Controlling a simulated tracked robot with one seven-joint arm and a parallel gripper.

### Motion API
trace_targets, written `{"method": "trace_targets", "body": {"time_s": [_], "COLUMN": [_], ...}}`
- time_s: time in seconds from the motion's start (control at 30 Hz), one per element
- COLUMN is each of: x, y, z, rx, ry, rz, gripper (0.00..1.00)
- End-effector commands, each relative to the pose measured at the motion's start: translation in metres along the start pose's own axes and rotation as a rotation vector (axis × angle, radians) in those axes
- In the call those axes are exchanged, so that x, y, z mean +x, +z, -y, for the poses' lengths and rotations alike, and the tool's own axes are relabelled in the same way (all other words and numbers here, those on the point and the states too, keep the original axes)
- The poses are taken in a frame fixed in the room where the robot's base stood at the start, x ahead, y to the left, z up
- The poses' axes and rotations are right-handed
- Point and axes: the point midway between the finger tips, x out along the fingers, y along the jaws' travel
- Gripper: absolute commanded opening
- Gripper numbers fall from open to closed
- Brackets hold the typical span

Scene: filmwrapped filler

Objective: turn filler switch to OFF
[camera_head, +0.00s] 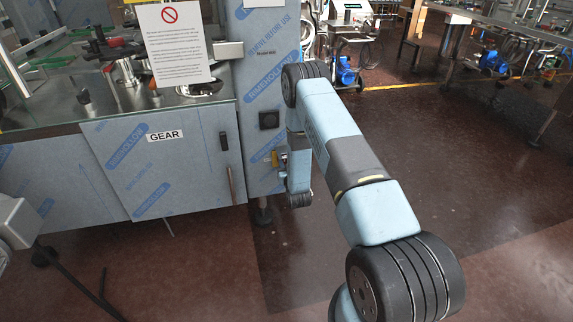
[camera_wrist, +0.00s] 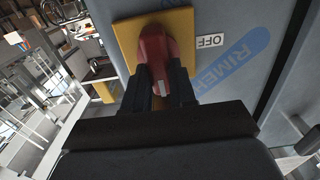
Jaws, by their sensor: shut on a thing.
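The filler switch is a red knob (camera_wrist: 153,48) on a yellow plate (camera_wrist: 124,36), seen in the wrist view on the film-wrapped cabinet. An "OFF" label (camera_wrist: 210,41) is to the right of the plate. My gripper (camera_wrist: 158,75) is shut on the red knob, one dark finger on each side. A pale mark shows near the knob's lower end, between the fingers. In the head view my arm reaches the cabinet's side, where a bit of the yellow plate (camera_head: 275,158) shows. The knob is hidden there.
The blue-grey cabinet (camera_head: 226,170) has a door marked "GEAR" and a black square fitting (camera_head: 269,120) above the yellow plate. A paper notice (camera_head: 174,42) hangs above. Open dark floor (camera_head: 470,170) lies to the right, with other machines at the back.

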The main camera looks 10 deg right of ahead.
Motion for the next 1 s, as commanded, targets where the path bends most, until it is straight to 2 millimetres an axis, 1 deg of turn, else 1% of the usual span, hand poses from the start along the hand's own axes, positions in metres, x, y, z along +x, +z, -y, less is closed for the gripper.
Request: {"method": "trace_targets", "body": {"time_s": [0.03, 0.1, 0.13, 0.17, 0.2, 0.37, 0.57, 0.77, 1.0], "x": [0.000, 0.000, 0.000, 0.000, 0.000, 0.000, 0.000, 0.000, 0.000], "y": [0.000, 0.000, 0.000, 0.000, 0.000, 0.000, 0.000, 0.001, 0.002], "z": [0.000, 0.000, 0.000, 0.000, -0.008, -0.003, -0.001, 0.002, 0.005], "rx": [0.000, 0.000, 0.000, 0.000, 0.000, -0.013, -0.080, -0.220, -0.444], "ry": [0.000, 0.000, 0.000, 0.000, 0.001, 0.003, 0.003, 0.001, 0.000], "rz": [0.000, 0.000, 0.000, 0.000, 0.000, 0.000, 0.000, 0.001, 0.001], "gripper": [0.08, 0.01, 0.00, 0.00, 0.00, 0.00, 0.00, 0.00, 0.00]}}
